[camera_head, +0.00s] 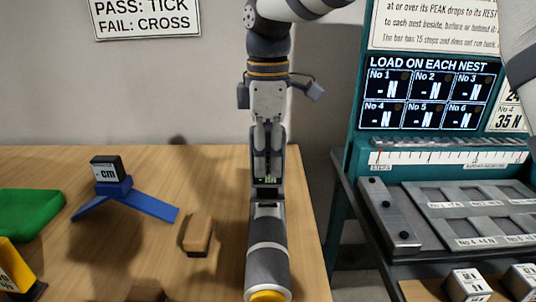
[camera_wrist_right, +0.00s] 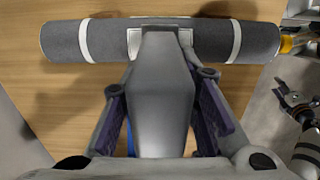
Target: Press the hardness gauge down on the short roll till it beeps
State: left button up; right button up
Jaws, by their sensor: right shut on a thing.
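The short roll (camera_head: 267,262) is a grey cylinder with white bands and a yellow end, lying on the wooden table; it spans the top of the right wrist view (camera_wrist_right: 110,40). My right gripper (camera_head: 268,168) is shut on the hardness gauge (camera_wrist_right: 164,100), a grey tapered body between its fingers. The gauge's lower end is over the roll's middle, at a pale patch. I cannot tell whether it touches. Its small green display is too small to read. My left gripper (camera_wrist_right: 296,102) shows open and empty at the right wrist view's right edge.
Left of the roll are a brown block (camera_head: 198,235), a blue stand (camera_head: 122,190) with a dark "cm" block, and a green tray (camera_head: 28,212). A teal load station (camera_head: 432,150) stands right, beyond a gap, with white weight blocks (camera_head: 467,285) in front.

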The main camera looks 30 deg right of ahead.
aim_at(268, 128)
jog(key=shift+f, duration=0.8)
dwell(0.8)
jog(key=shift+r, duration=3.65)
